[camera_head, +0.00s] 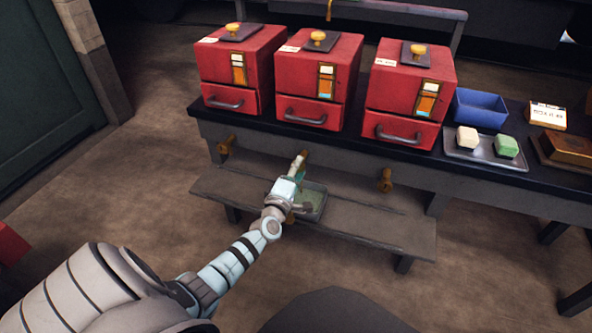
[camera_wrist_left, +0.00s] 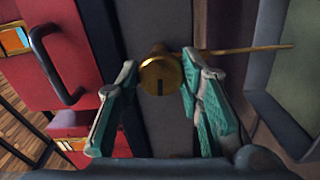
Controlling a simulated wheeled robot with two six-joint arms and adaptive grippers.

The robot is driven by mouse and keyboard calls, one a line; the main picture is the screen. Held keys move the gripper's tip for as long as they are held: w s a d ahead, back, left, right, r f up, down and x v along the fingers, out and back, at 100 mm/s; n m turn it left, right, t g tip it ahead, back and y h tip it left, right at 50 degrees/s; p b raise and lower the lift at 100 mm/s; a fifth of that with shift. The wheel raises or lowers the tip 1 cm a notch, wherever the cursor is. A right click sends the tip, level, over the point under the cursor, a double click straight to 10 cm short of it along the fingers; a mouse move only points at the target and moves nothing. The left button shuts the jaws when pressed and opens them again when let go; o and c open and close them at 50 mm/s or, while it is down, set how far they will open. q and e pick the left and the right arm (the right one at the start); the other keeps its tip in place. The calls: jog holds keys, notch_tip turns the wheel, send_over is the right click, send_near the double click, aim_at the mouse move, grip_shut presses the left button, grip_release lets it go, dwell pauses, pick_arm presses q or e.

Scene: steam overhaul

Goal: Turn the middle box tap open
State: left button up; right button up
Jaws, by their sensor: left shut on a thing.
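The middle red box (camera_head: 345,72) stands on a dark table. The middle brass tap (camera_head: 304,154) is below it at the table's front edge, partly hidden by my left gripper (camera_head: 297,167). In the left wrist view the round brass knob of the tap (camera_wrist_left: 158,78) has a dark slot pointing down the picture. A thin brass rod (camera_wrist_left: 245,49) reaches out to the right. My left gripper (camera_wrist_left: 159,66) is shut on the tap, one teal-padded finger on each side of the knob. My right gripper is not in view.
A left tap (camera_head: 226,145) and a right tap (camera_head: 385,179) flank the middle one. A low bench (camera_head: 380,222) with a small tray (camera_head: 318,208) stands below. A blue bin (camera_head: 480,109) and a tray (camera_head: 470,157) with two blocks are at the table's right.

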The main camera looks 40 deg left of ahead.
pick_arm(q)
jog(key=shift+n, duration=0.6)
jog(key=o, duration=1.2)
jog(key=shift+c, duration=0.2)
jog(key=v, duration=1.2)
